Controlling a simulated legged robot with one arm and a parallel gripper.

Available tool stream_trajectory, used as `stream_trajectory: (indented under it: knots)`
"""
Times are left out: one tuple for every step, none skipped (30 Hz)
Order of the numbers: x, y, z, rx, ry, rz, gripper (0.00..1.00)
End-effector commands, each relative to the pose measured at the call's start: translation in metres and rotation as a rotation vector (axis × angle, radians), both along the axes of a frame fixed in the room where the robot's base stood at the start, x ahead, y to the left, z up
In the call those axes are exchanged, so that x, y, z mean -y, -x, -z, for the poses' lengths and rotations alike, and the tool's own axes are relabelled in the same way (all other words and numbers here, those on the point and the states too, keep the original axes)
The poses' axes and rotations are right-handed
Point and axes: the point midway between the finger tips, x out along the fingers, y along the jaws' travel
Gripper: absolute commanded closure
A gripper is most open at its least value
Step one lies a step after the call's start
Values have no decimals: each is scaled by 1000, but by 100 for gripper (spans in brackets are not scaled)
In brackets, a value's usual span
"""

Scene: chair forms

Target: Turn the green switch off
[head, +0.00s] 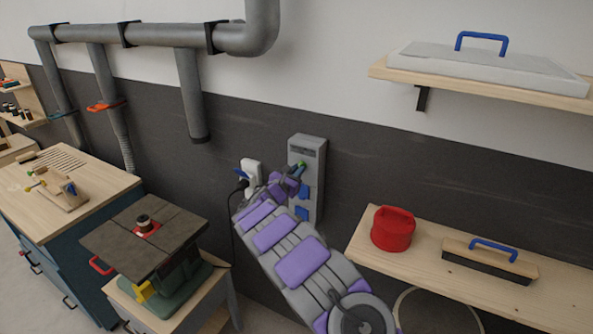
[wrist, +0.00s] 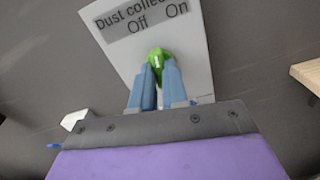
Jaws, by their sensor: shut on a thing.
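The green switch (wrist: 158,63) is on a grey panel (wrist: 190,60) labelled "Dust collec…", with "Off" at the left and "On" at the right. My gripper (wrist: 158,72) is shut on the switch, its blue fingers on either side of it. The switch's white mark points roughly upward, between the two labels and closer to "Off". In the head view the grey panel (head: 308,148) is on the dark wall, and a bit of the green switch (head: 302,164) shows at my gripper (head: 297,171). My arm hides part of the panel.
A white box (head: 251,170) with a blue part is left of the panel. A wooden shelf (head: 430,262) with a red container (head: 393,229) is at the right. A machine (head: 145,240) on a stand is at the lower left.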

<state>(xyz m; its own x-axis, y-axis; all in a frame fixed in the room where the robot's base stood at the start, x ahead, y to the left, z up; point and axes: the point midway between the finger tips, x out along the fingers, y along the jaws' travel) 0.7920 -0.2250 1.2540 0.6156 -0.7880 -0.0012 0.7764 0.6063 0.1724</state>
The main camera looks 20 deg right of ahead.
Motion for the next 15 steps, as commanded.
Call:
stream_trajectory:
  knots:
    - [-1, 0, 4, -30, 12, -3, 100]
    - [-1, 0, 4, -43, 23, -3, 100]
    - [-1, 0, 4, -61, 38, -2, 100]
    - [-1, 0, 4, -72, 46, -2, 100]
    - [-1, 0, 4, -83, 56, -3, 100]
    - [-1, 0, 4, -95, 66, -3, 100]
    - [-1, 0, 4, -105, 74, -3, 100]
    - [-1, 0, 4, -113, 80, -3, 100]
    - [-1, 0, 3, -122, 88, -3, 100]
    - [-1, 0, 3, -128, 93, -3, 100]
    - [-1, 0, 3, -133, 97, -3, 100]
    - [-1, 0, 3, -138, 102, -3, 100]
    - [-1, 0, 3, -142, 105, -3, 100]
    - [-1, 0, 3, -145, 108, -3, 100]
    - [-1, 0, 3, -149, 110, -3, 100]
